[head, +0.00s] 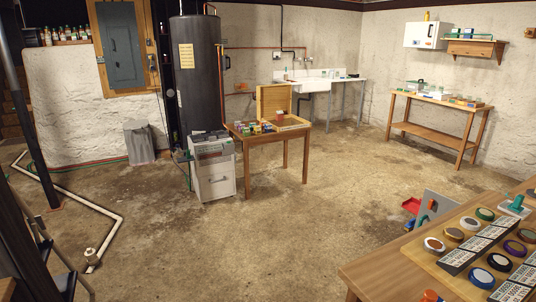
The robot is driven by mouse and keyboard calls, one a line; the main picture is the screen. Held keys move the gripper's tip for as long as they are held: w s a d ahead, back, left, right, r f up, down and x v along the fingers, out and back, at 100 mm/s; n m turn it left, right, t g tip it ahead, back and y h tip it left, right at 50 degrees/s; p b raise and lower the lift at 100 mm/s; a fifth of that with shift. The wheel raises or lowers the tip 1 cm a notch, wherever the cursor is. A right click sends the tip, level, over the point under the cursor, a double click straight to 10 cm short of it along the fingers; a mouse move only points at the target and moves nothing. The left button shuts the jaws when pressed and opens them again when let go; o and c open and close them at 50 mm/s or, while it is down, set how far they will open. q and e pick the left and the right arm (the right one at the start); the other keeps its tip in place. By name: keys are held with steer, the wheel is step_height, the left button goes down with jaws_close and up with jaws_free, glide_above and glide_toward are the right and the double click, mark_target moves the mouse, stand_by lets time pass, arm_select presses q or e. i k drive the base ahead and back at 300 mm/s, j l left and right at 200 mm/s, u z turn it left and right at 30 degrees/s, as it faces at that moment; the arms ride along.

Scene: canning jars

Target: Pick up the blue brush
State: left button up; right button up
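I cannot make out a blue brush for certain. A small teal-handled item with a pale base (515,203) stands at the far right on the near wooden table; I cannot tell whether it is a brush. Neither of my grippers is in view.
The near table (385,270) bears a wooden board with round lids (434,244) and label cards (458,257). A small wooden table (270,135) and grey cabinet (213,170) stand mid-room. A workbench (435,100) is at the back right. The middle floor is clear.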

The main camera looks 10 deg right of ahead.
mark_target(409, 226)
steer(key=i+u, duration=0.4)
steer(key=i, duration=1.45)
steer(key=i+l+z, duration=0.2)
steer(key=i+z, duration=1)
steer(key=z, duration=0.2)
steer(key=i+j+z, duration=0.25)
steer(key=i+z, duration=0.7)
steer(key=i+j+z, duration=0.35)
steer(key=i+z, duration=0.35)
steer(key=i+j+z, duration=0.8)
steer(key=k+j, duration=0.05)
steer(key=j, duration=0.05)
